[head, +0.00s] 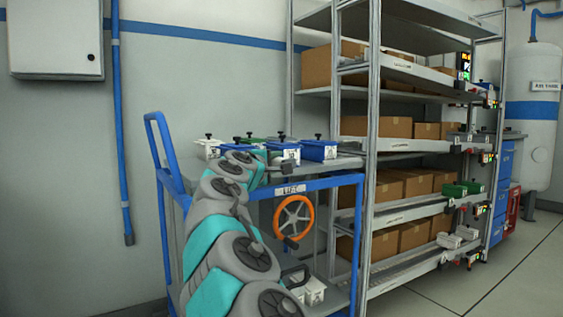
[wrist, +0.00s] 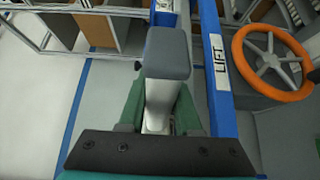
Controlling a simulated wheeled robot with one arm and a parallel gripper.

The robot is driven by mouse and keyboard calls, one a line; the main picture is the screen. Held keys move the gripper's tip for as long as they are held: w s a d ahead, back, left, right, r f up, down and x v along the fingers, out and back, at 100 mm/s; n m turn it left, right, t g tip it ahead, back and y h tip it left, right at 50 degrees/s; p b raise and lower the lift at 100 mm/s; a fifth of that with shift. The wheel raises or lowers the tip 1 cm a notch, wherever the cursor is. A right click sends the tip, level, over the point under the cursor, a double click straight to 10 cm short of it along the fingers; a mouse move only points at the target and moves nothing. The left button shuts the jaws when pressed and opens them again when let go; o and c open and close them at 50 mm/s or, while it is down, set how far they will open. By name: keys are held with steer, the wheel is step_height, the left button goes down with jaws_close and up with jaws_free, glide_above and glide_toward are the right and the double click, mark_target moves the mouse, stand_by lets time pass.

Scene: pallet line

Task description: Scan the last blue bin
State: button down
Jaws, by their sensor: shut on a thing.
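Blue bins with black knobs stand on the cart's top shelf in the head view: one in front with a white label (head: 285,152), one to its right (head: 318,150), and one partly hidden behind my arm (head: 236,149). In the head view my arm reaches to the cart top and hides much of the hand.
The blue cart (head: 335,183) carries an orange handwheel (head: 293,222) and a LIFT label. Floor at the right front (head: 500,270) is clear.

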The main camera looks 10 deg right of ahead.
steer(key=shift+w+a+p, duration=0.3)
steer(key=shift+w+p, duration=0.2)
steer(key=shift+p, duration=0.05)
stand_by(2.1)
stand_by(0.4)
steer(key=shift+s+d, duration=0.25)
steer(key=shift+s, duration=0.2)
steer(key=shift+s+d+r+b, duration=0.15)
steer(key=shift+s+d, duration=0.3)
steer(key=shift+s, duration=0.3)
steer(key=shift+s+d+f+b, duration=0.15)
steer(key=shift+s+d, duration=0.35)
steer(key=shift+s, duration=0.3)
steer(key=shift+s+d+r+b, duration=0.15)
steer(key=shift+s+d, duration=0.3)
steer(key=shift+s, duration=0.3)
steer(key=shift+s+d, duration=0.5)
steer(key=shift+s, duration=0.15)
